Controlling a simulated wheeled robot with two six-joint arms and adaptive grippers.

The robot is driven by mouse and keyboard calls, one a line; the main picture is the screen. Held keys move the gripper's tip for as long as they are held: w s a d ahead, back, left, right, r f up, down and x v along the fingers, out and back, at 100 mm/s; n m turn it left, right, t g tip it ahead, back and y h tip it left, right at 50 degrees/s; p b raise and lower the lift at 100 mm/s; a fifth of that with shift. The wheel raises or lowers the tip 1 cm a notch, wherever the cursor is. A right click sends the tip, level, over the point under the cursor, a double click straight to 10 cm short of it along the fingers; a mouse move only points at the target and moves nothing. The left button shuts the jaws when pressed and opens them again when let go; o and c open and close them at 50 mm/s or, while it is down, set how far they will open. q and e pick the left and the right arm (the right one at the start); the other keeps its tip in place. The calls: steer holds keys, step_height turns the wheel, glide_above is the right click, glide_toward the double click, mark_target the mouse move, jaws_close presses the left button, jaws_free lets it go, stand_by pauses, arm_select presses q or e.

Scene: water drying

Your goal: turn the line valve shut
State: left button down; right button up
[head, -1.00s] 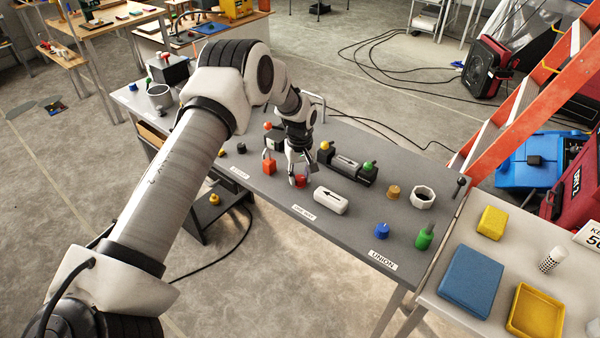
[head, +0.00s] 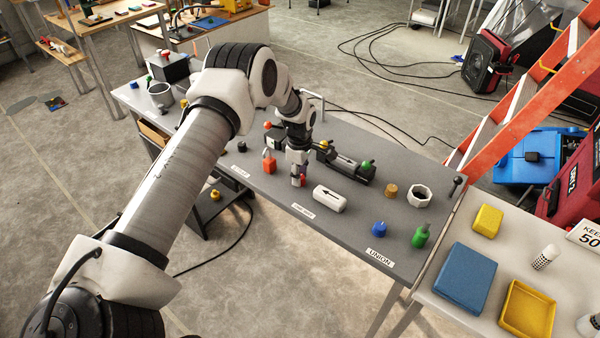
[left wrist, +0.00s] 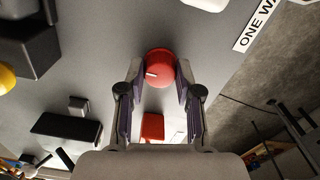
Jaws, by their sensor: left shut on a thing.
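A round red knob (left wrist: 160,68) with a short white mark on its face sits between the fingers of my left gripper (left wrist: 159,84) in the left wrist view. It is likely the line valve's handle. In the head view my left gripper (head: 298,178) points down onto the table, shut on the red knob (head: 302,179), which is mostly hidden behind the fingers. My right gripper is in neither view.
On the grey table (head: 340,232), a red block (head: 269,165) is left of the gripper and a white arrow-marked block (head: 329,198) right. A black fixture (head: 345,166) stands behind. Blue (head: 379,229) and green (head: 420,236) pieces are further right.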

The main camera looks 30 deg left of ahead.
arm_select(q)
steer(key=shift+s+f+n, duration=0.1)
steer(key=shift+n, duration=0.2)
steer(key=c, duration=1.1)
jaws_free()
steer(key=shift+c, duration=0.2)
steer(key=o, duration=0.4)
steer(key=shift+c, duration=0.2)
steer(key=shift+a, duration=0.15)
step_height(320, 180, up, 12)
steer(key=shift+f, duration=0.1)
